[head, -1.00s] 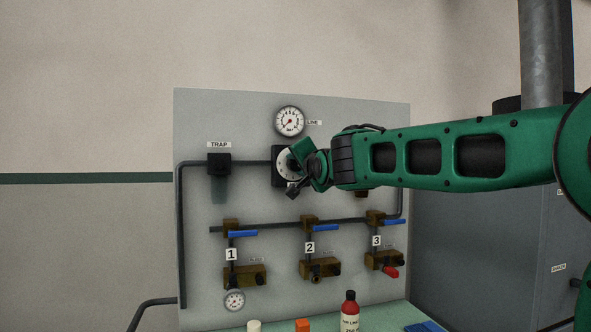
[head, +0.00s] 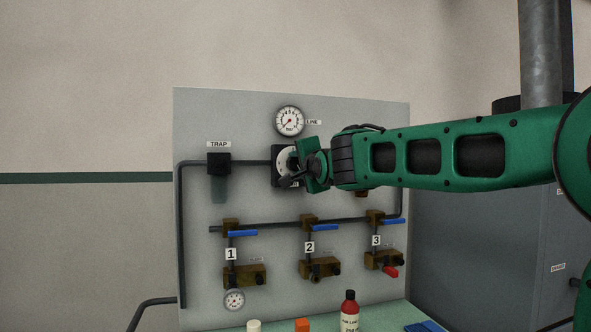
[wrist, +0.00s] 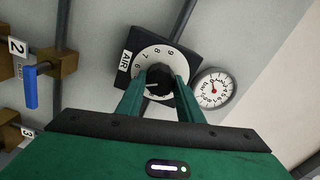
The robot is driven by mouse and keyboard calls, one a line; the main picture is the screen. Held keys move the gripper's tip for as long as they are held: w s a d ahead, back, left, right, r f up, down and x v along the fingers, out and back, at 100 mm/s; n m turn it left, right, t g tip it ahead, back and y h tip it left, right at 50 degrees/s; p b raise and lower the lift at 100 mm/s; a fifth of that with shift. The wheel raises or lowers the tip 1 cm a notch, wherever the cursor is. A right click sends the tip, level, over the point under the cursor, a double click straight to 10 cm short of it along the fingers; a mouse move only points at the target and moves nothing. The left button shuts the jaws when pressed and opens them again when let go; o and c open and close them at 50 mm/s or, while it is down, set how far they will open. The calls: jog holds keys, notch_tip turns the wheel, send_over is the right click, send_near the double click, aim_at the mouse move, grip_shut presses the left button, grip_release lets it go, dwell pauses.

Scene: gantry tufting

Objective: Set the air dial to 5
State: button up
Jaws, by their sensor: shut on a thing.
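The air dial (head: 282,157) is a white numbered disc with a black knob on a dark square plate on the panel. It is partly hidden by my arm in the head view. In the wrist view the dial (wrist: 158,58) shows the label AIR (wrist: 127,60) and several numbers, with 6, 7, 8 and 9 readable. My gripper (wrist: 157,80) has its two green fingers on either side of the black knob and is shut on it. A white pointer mark shows on the knob at its left; the number it points to is not clear.
A line gauge (head: 289,121) sits above the dial. Below are several blue-handled valves (head: 242,233), numbered 1 to 3. A red bottle (head: 349,311) and an orange-capped item (head: 302,325) stand on the bench below. The trap (head: 219,164) is left of the dial.

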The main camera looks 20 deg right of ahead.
jog(key=shift+f, duration=0.35)
jog(key=o, duration=0.9)
jog(key=shift+d, duration=0.1)
jog(key=shift+o, duration=0.8)
jog(key=shift+r, duration=0.15)
jog(key=s, duration=1)
jog(key=shift+s, duration=0.3)
